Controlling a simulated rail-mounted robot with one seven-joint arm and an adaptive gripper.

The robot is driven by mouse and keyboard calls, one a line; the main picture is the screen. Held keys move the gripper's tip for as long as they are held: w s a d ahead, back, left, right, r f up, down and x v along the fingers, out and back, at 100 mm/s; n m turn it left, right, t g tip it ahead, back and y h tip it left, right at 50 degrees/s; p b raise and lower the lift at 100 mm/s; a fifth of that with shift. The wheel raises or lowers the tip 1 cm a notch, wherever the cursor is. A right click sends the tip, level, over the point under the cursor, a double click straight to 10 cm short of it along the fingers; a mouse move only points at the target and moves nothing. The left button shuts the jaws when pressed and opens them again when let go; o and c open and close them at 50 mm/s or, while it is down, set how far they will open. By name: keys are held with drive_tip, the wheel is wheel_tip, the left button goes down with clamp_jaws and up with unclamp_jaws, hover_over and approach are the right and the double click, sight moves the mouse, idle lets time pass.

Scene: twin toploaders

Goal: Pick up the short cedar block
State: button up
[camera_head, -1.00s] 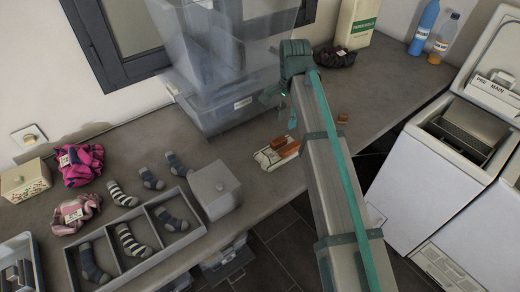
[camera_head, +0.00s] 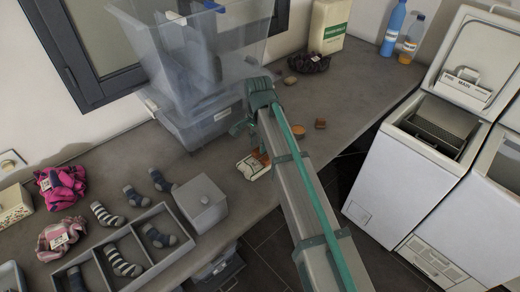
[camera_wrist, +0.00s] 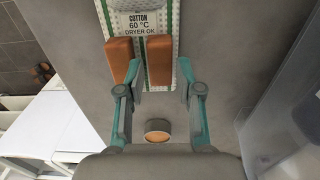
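Two orange-brown cedar blocks lie side by side in the wrist view, a left block (camera_wrist: 119,58) and a right block (camera_wrist: 159,60). They rest on a pale holder with a label reading "COTTON 60 °C DRYER OK" (camera_wrist: 143,22). Their visible lengths look much alike, so I cannot tell which is the short one. My gripper (camera_wrist: 161,72) is open, its fingers on either side of the right block, with the left finger between the two blocks. Contact is unclear. In the head view my gripper and arm partly hide the blocks above the holder (camera_head: 249,168).
A round wooden piece (camera_wrist: 158,131) lies below the blocks in the wrist view. Clear stacked bins (camera_head: 195,85) stand close on the left, and a grey lidded box (camera_head: 201,207) is nearby. Washers (camera_head: 410,180) stand right.

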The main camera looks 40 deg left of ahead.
drive_tip(key=shift+f+p, duration=0.3)
drive_tip(key=shift+f, duration=1)
drive_tip(key=c, duration=0.4)
drive_tip(key=shift+r, duration=0.1)
drive_tip(key=shift+c, duration=0.2)
